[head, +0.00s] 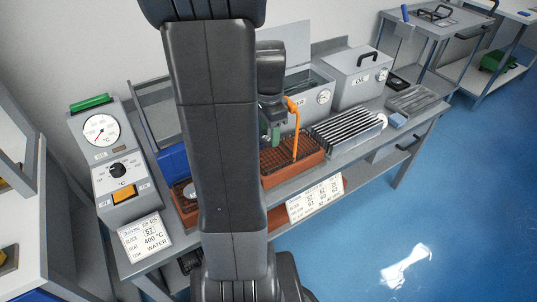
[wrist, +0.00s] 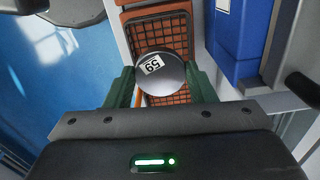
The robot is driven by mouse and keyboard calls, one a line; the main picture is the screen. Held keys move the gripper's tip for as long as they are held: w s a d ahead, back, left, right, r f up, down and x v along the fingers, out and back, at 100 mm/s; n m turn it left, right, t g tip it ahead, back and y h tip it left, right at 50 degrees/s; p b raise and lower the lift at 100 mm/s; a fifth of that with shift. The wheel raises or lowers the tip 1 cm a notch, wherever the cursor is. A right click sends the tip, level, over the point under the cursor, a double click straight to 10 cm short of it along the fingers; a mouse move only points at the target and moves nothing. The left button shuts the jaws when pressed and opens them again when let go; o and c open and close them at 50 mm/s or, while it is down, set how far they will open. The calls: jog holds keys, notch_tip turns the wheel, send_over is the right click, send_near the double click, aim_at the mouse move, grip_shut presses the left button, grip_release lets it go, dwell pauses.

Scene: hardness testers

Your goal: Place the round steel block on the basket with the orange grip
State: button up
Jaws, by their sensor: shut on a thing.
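The round steel block (wrist: 170,78) is a grey disc with a white label reading 59. It sits between the green fingers of my gripper (wrist: 162,88), which is shut on it. In the head view my gripper (head: 270,130) is over the left part of the rust-brown mesh basket (head: 278,171) with the upright orange grip (head: 294,128). The wrist view shows the brown mesh (wrist: 160,35) behind the block. Whether the block touches the mesh I cannot tell. My arm hides part of the bench, and the block is not clear in the head view.
Another brown basket (head: 186,214) with a grey round piece stands left of my arm, near a blue box (head: 173,158). A gauge unit (head: 110,150) is further left. A ribbed rack (head: 345,127) and a grey lidded bath (head: 357,78) stand to the right.

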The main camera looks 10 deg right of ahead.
aim_at(269, 159)
notch_tip(269, 159, down, 8)
jog(key=shift+f+b, duration=0.15)
jog(key=shift+b, duration=0.5)
jog(key=shift+f, duration=0.2)
jog(key=o, duration=0.9)
jog(key=shift+r, duration=0.1)
notch_tip(269, 159, up, 12)
jog(key=shift+r+p, duration=0.15)
jog(key=shift+p, duration=1.05)
